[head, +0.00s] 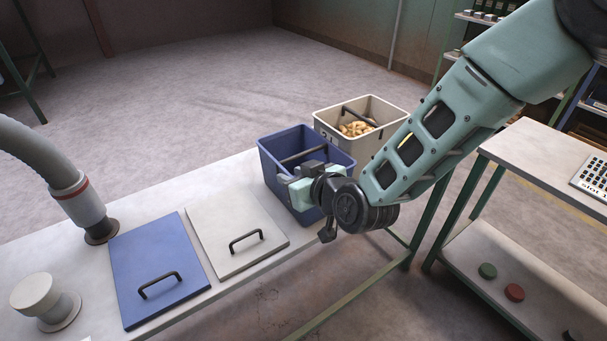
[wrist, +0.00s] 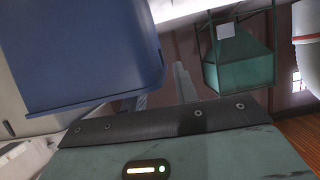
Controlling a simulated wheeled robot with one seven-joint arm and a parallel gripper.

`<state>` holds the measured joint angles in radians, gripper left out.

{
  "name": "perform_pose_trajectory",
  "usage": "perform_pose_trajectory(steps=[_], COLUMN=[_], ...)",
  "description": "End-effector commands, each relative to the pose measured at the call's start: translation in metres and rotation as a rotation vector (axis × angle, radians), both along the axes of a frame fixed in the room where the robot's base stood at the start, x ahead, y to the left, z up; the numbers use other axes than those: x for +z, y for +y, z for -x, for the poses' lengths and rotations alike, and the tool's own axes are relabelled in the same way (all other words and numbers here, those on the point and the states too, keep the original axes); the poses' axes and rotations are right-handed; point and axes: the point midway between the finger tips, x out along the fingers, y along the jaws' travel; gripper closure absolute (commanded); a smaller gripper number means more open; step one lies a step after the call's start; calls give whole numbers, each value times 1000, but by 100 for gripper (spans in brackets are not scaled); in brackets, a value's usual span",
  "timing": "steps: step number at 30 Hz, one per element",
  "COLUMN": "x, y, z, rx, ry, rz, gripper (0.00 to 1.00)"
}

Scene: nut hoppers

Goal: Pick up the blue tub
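The blue tub (head: 283,152) stands upright on the white bench, with a dark bar handle (head: 303,156) across its open top. No contents show in the visible part of its inside. My gripper (head: 300,170) is at the tub's near right side, and it and my wrist hide part of that side. In the wrist view the tub (wrist: 85,50) fills the upper left, close to my fingers (wrist: 163,92). The fingers stand apart with a gap between them. I cannot tell whether they touch the tub; its handle does not show in the wrist view.
A cream tub (head: 335,137) holding nuts stands just behind the blue tub. A blue lid (head: 155,250) and a white lid (head: 225,215), both with handles, lie on the bench (head: 215,185). A grey hose (head: 80,200) stands at left, and a side table (head: 540,155) at right.

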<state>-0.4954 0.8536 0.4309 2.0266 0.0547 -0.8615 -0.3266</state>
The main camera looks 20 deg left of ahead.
Motion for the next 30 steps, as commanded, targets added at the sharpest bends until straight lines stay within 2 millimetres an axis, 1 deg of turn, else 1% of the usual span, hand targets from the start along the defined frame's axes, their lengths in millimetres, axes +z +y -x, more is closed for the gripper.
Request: perform_pose_trajectory(steps=[1,4,11,12,15,30], x=[-1,-5,-6,-6,-6,-6], y=[5,10,11,11,11,11], z=[-4,-8,-9,-9,-9,-9], rx=[-1,0,0,0,0,0], ry=[0,0,-1,-1,-1,1], rz=[-1,-1,-1,-1,-1,-1], gripper=[71,71,71,76,100,100])
